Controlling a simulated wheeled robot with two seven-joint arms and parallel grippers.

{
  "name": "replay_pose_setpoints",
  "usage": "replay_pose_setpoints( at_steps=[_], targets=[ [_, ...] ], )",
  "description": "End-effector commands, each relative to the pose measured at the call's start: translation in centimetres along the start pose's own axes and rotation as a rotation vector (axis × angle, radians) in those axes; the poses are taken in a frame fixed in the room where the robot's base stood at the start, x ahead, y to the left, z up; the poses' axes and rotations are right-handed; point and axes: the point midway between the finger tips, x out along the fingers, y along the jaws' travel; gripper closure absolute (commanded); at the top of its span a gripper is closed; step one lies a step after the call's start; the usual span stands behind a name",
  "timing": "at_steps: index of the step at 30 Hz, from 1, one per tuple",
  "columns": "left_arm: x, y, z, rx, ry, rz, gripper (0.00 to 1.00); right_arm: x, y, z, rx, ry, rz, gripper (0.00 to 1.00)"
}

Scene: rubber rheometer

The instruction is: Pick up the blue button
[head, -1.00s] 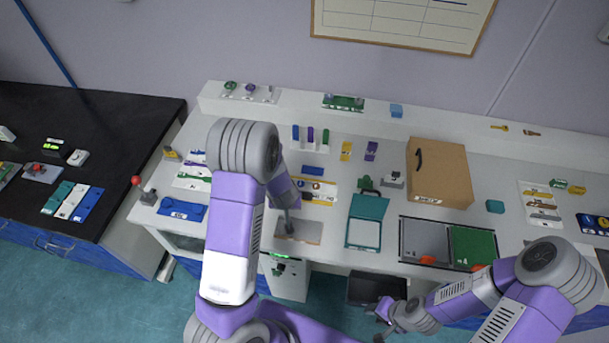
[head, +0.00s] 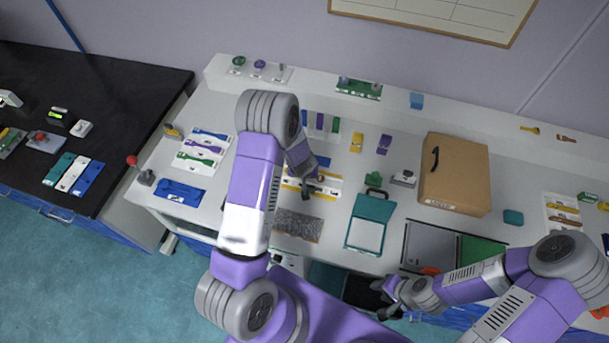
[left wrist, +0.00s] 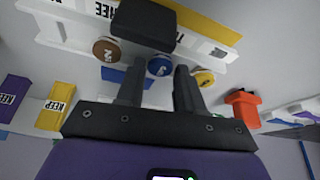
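The blue button (left wrist: 160,66) is a small round lettered piece in the left wrist view. It lies between a brown button (left wrist: 106,49) and a yellow button (left wrist: 203,77) beside a white and yellow strip. My left gripper (left wrist: 159,70) is open, its two dark fingers apart, and the blue button shows between the fingertips. Whether they touch it I cannot tell. In the head view my left gripper (head: 312,186) is over the yellow-and-white strip area and largely hides the buttons. My right gripper (head: 383,298) is open and empty at the table's front edge.
A dark block (left wrist: 147,25) stands just beyond the blue button in the left wrist view. An orange-red piece (left wrist: 243,108) is to the right. In the head view, a speckled mat (head: 298,226), teal case (head: 369,235) and cardboard box (head: 455,175) lie around my left gripper.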

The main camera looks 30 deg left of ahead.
Motion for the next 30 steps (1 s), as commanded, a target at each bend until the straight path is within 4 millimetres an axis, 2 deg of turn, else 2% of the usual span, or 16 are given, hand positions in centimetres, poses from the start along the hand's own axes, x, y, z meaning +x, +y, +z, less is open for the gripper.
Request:
replay_pose_setpoints(
  at_steps=[7, 14, 15, 23, 26, 30],
  targets=[
    [0.2, 0.1, 0.0, 0.0, 0.001, 0.001, 0.63, 0.0, 0.0, 0.0, 0.0, 0.0, 0.0, 0.62],
    [0.2, 0.1, 0.0, 0.0, 0.001, 0.001, 0.97, 0.0, 0.0, 0.0, 0.0, 0.0, 0.0, 0.62],
    [0.2, 0.1, 0.0, 0.0, 0.001, 0.001, 0.99, 0.0, 0.0, 0.0, 0.0, 0.0, 0.0, 0.62],
    [0.0, 0.1, -0.1, 0.001, 0.001, 0.001, 0.99, -0.1, 0.0, 0.0, 0.0, 0.0, 0.0, 0.62],
    [-0.7, 0.1, -0.4, 0.001, 0.002, 0.0, 0.99, -0.3, -0.1, 0.0, 0.0, 0.0, 0.0, 0.62],
    [-2.8, 0.1, -1.4, 0.002, 0.005, 0.002, 0.99, -1.0, -0.4, 0.0, 0.0, 0.0, 0.0, 0.62]
  ],
)
